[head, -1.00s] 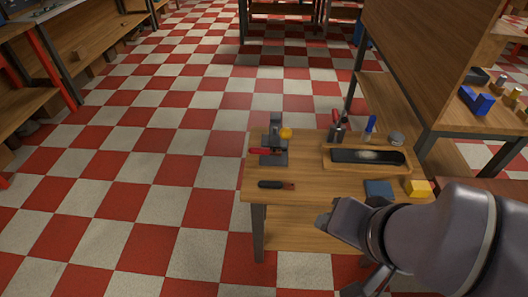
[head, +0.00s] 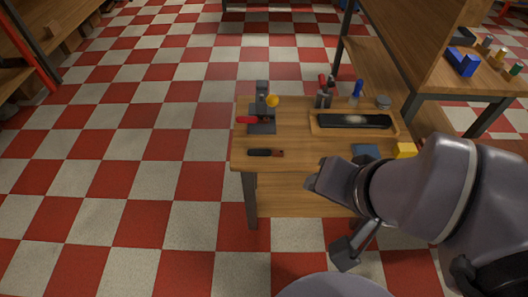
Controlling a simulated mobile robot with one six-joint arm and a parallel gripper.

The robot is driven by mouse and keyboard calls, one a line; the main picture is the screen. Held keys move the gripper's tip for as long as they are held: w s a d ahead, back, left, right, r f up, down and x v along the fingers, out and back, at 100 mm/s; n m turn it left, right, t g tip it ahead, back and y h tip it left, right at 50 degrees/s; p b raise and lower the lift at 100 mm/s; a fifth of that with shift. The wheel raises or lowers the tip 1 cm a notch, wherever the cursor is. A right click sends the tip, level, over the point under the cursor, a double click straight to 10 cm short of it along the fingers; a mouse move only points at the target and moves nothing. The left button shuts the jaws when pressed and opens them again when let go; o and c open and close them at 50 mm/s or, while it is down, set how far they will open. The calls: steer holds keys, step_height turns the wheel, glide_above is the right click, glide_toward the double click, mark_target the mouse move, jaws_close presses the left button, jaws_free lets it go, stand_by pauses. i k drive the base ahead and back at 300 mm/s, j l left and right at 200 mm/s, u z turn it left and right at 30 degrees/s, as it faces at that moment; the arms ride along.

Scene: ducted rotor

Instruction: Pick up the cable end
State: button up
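I cannot make out a cable or a cable end in the head view. The small wooden worktable (head: 300,165) carries several small items. My grey arm covers the table's right front part. The arm's far end, which seems to be my gripper (head: 345,252), hangs low in front of the table, apart from its top. Its fingers are not clear enough to tell open from shut.
A wooden tray (head: 314,125) with a dark insert is at the back right. A blue pad (head: 365,150) and a yellow block (head: 404,150) lie near my arm. A larger bench (head: 470,80) stands at the right. The checkered floor at left is clear.

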mark_target(239, 120)
steer(key=i+j+z, duration=0.45)
steer(key=j, duration=0.3)
steer(key=i+j+z, duration=0.1)
steer(key=j+z, duration=0.35)
steer(key=j, duration=0.4)
steer(key=i+j+z, duration=0.1)
steer(key=j+z, duration=0.35)
steer(key=j, duration=0.45)
steer(key=k+j+z, duration=0.1)
steer(key=j+z, duration=0.35)
steer(key=j, duration=0.45)
